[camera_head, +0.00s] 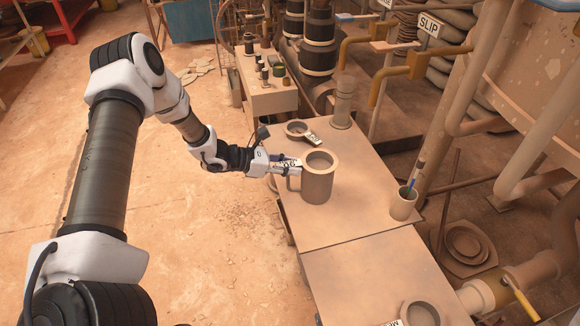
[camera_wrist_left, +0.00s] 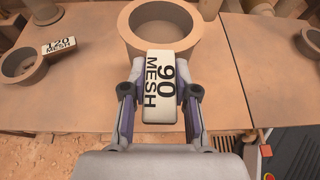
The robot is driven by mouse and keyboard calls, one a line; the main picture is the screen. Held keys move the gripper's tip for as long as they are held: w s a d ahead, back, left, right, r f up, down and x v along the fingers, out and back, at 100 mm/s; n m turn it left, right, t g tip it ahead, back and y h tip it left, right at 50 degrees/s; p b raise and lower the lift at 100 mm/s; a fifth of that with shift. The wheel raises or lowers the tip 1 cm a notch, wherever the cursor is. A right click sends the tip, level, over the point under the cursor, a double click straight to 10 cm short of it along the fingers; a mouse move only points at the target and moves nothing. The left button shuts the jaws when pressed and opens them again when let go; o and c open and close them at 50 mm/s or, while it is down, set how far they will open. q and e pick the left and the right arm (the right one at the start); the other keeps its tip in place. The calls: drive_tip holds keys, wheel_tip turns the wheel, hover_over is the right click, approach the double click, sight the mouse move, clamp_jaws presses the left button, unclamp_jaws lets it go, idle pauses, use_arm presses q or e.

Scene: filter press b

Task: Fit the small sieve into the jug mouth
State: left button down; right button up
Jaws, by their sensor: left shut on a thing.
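The jug (camera_head: 318,186) stands upright on the table, its side handle facing left. My left gripper (camera_head: 286,165) is just left of the jug's top and shut on the tag-like handle marked 90 MESH of the small sieve (camera_wrist_left: 160,98). In the left wrist view the handle points away from me toward a round clay ring (camera_wrist_left: 131,38). In the head view a ring (camera_head: 320,160) lies at the jug's mouth. I cannot tell whether the sieve is seated in the mouth or held just above it. My right gripper is not in view.
Another sieve, marked 120 MESH (camera_wrist_left: 58,46), lies behind the jug. A further sieve (camera_head: 421,314) is at the near right. A cup with pens (camera_head: 402,205) stands right, a tall clay bottle (camera_head: 342,104) behind. The near tabletop (camera_head: 360,270) is mostly clear.

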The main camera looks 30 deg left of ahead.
use_arm(q)
drive_tip(key=shift+f, duration=0.2)
drive_tip(key=c, duration=0.9)
unclamp_jaws()
drive_tip(key=shift+r, duration=0.1)
